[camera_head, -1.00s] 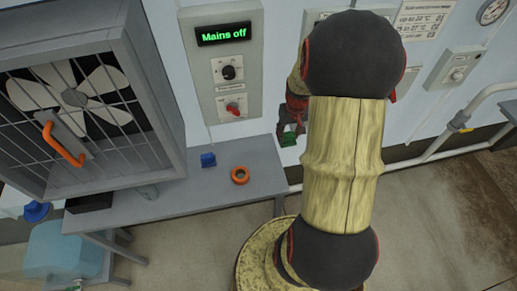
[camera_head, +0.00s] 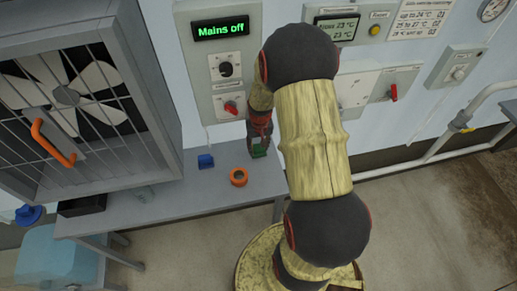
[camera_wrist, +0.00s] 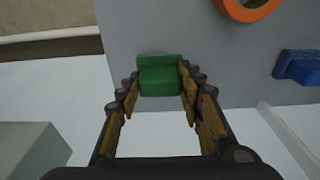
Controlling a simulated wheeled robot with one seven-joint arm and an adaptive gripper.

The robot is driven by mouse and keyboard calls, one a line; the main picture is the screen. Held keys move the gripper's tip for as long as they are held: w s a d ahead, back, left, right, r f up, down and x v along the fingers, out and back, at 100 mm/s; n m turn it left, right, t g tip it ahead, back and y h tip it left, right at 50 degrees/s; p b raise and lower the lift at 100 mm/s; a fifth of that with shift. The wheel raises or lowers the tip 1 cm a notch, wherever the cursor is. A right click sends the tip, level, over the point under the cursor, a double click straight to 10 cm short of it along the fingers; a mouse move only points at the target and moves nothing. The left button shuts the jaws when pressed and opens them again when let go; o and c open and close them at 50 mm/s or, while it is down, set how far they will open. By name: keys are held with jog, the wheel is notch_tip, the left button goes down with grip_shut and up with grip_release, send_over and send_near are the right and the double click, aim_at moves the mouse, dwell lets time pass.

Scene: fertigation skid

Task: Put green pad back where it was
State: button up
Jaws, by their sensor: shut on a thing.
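The green pad (camera_wrist: 159,78) is a small stepped block held between my gripper's fingertips (camera_wrist: 158,88) in the wrist view. In the head view the green pad (camera_head: 259,151) shows below my gripper (camera_head: 259,140), over the right end of the grey bench (camera_head: 215,192). My gripper is shut on it. I cannot tell whether the pad touches the bench top. In the wrist view it overlaps the bench edge.
An orange ring (camera_head: 238,177) and a blue block (camera_head: 206,161) lie on the bench left of the pad. A caged fan (camera_head: 75,100) with an orange handle stands at the left. A "Mains off" panel (camera_head: 222,60) hangs on the wall behind.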

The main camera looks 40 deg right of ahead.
jog(key=shift+d+f, duration=0.1)
jog(key=shift+f, duration=0.35)
jog(key=shift+r, duration=0.1)
jog(key=o, duration=0.9)
jog(key=shift+o, duration=0.6)
